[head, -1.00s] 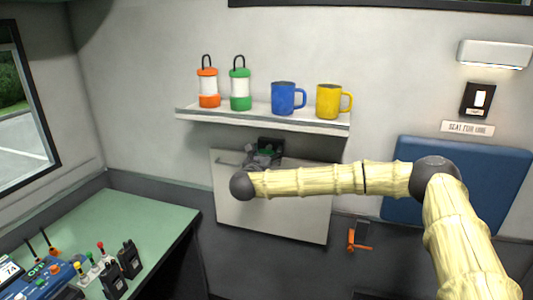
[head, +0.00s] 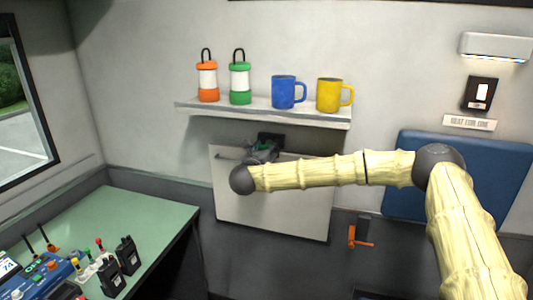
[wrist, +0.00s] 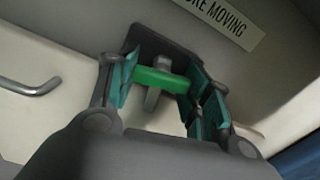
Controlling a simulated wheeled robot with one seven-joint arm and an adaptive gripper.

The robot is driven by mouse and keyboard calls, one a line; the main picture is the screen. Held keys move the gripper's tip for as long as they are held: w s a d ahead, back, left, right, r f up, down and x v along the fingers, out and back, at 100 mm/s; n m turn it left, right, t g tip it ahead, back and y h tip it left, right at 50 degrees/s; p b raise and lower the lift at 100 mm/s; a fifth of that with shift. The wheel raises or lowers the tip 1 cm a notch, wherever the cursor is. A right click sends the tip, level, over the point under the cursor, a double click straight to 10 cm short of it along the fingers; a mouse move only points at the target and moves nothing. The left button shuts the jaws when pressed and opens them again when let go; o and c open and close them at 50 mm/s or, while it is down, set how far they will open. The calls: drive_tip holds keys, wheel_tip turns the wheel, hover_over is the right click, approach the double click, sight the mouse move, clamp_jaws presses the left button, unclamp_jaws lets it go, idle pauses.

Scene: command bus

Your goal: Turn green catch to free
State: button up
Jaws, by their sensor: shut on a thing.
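The green catch (wrist: 162,80) is a short green bar on a grey pivot, mounted on a dark plate at the top of the pale panel (head: 280,205). In the wrist view the bar lies nearly crosswise between the fingers, slightly tilted. My gripper (wrist: 166,92) has its teal-padded fingers on both sides of the bar, shut on its two ends. In the head view my gripper (head: 263,150) is at the panel's top edge under the shelf, and my arm hides much of the panel.
A shelf (head: 190,110) above holds two lanterns and two mugs, close over my gripper. A silver handle (wrist: 30,86) is left of the catch. An orange lever (head: 355,240) is on the lower wall. A blue seat back (head: 410,150) is at right, and a green desk (head: 140,215) at left.

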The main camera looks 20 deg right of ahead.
drive_tip(key=n+b, duration=0.2)
drive_tip(key=n, duration=0.1)
drive_tip(key=shift+n+b, duration=0.3)
drive_tip(key=n+b, duration=0.2)
drive_tip(key=n, duration=0.2)
drive_tip(key=shift+d+n, duration=0.15)
drive_tip(key=shift+n, duration=0.15)
drive_tip(key=n, duration=0.4)
drive_tip(key=shift+s+r+b, duration=0.1)
drive_tip(key=shift+r+b, duration=0.15)
drive_tip(key=shift+b, duration=0.05)
drive_tip(key=shift+n, duration=1.7)
drive_tip(key=o, duration=1)
drive_tip(key=shift+o, duration=0.2)
